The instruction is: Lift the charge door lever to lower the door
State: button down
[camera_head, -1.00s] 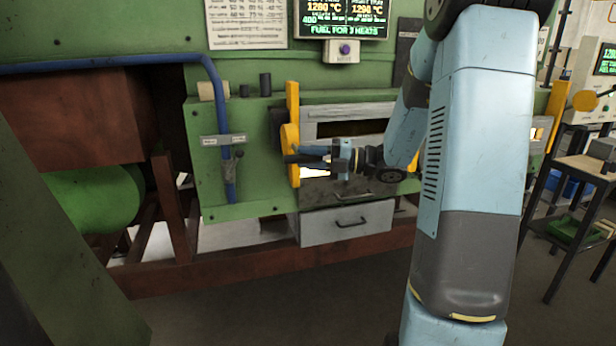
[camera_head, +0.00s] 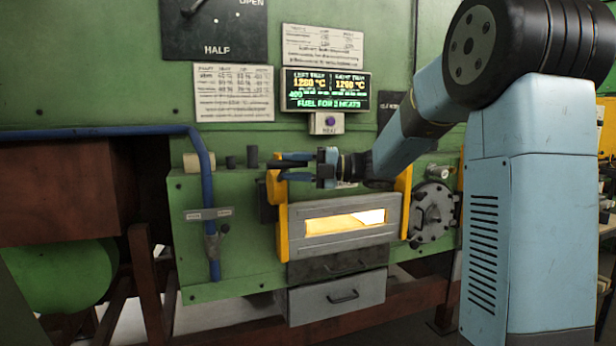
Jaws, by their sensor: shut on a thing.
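The grey charge door (camera_head: 294,233) sits between two yellow upright guides, with an orange glow (camera_head: 345,222) in its long slot. Its lower edge is near the foot of the left guide (camera_head: 283,225). My gripper (camera_head: 278,167) reaches in from the right at the top of that left guide, above the door. Its fingers point left and are shut on the charge door lever, which they mostly hide. An orange round hub (camera_head: 273,187) shows just below the fingers.
A blue pipe (camera_head: 208,180) with a small tag plate runs down to the left. A dark ledge and a grey drawer (camera_head: 338,298) lie under the door. A round bolted cover (camera_head: 432,212) is to the right. A lit temperature display (camera_head: 325,90) hangs above.

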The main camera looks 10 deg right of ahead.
jog(key=shift+w+d+r, duration=0.1)
jog(key=shift+w+r, duration=0.25)
jog(key=shift+r, duration=0.3)
jog(key=c, duration=1.1)
grip_release()
jog(key=shift+w, duration=0.1)
jog(key=shift+o, duration=0.9)
jog(key=shift+w+f, duration=0.1)
jog(key=shift+d, duration=0.35)
jog(key=v, duration=1.2)
jog(key=shift+s+d+f, duration=0.25)
jog(key=shift+s+d, duration=0.1)
